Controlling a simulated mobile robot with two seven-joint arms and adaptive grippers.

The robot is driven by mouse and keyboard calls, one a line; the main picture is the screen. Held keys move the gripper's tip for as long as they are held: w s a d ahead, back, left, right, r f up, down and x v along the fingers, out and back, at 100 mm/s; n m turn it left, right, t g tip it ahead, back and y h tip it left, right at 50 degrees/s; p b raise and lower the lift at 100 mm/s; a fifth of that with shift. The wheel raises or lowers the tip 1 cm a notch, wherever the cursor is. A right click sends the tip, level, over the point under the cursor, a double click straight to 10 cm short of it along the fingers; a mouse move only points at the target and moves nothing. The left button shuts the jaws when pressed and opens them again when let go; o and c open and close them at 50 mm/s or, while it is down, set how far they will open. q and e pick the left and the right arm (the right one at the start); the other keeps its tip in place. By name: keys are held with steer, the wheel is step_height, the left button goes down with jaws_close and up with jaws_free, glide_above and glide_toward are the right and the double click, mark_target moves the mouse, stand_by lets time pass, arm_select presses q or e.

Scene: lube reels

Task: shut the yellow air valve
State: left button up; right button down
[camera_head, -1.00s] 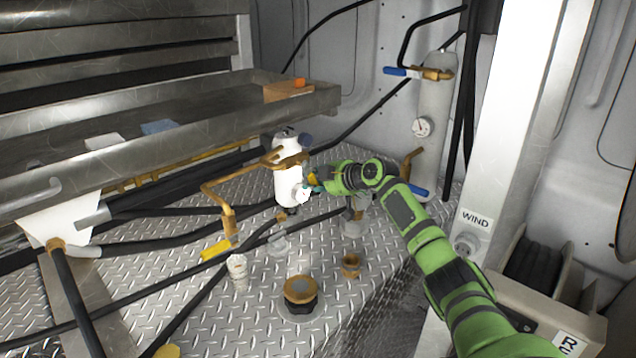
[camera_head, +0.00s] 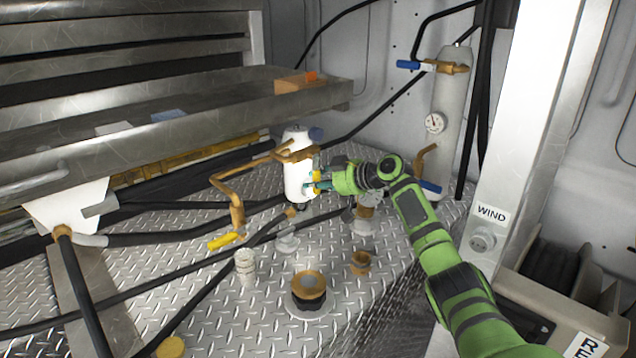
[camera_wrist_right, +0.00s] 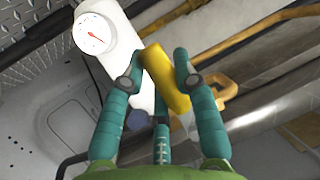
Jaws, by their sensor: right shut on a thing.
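The yellow valve handle (camera_head: 317,176) is on the right side of a white cylinder (camera_head: 297,165) with brass piping. In the right wrist view the handle (camera_wrist_right: 166,78) is a flat yellow bar lying between my teal fingers. My right gripper (camera_head: 318,185) is shut on it, with fingers on both sides (camera_wrist_right: 160,74). The fingers hide part of the handle and the cylinder's gauge in the head view; the gauge (camera_wrist_right: 94,33) shows clearly in the wrist view. My left gripper is not in view.
Another yellow handle (camera_head: 225,241) is on the brass pipe at left. A grey cylinder (camera_head: 447,105) with blue handles stands behind. A metal shelf (camera_head: 210,120) overhangs on the left. Caps and fittings, including a brass-topped one (camera_head: 309,286), stand on the diamond-plate floor (camera_head: 240,325). A white post (camera_head: 525,110) rises at right.

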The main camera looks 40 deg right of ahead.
steer(key=shift+a, duration=0.1)
steer(key=c, duration=0.9)
jaws_free()
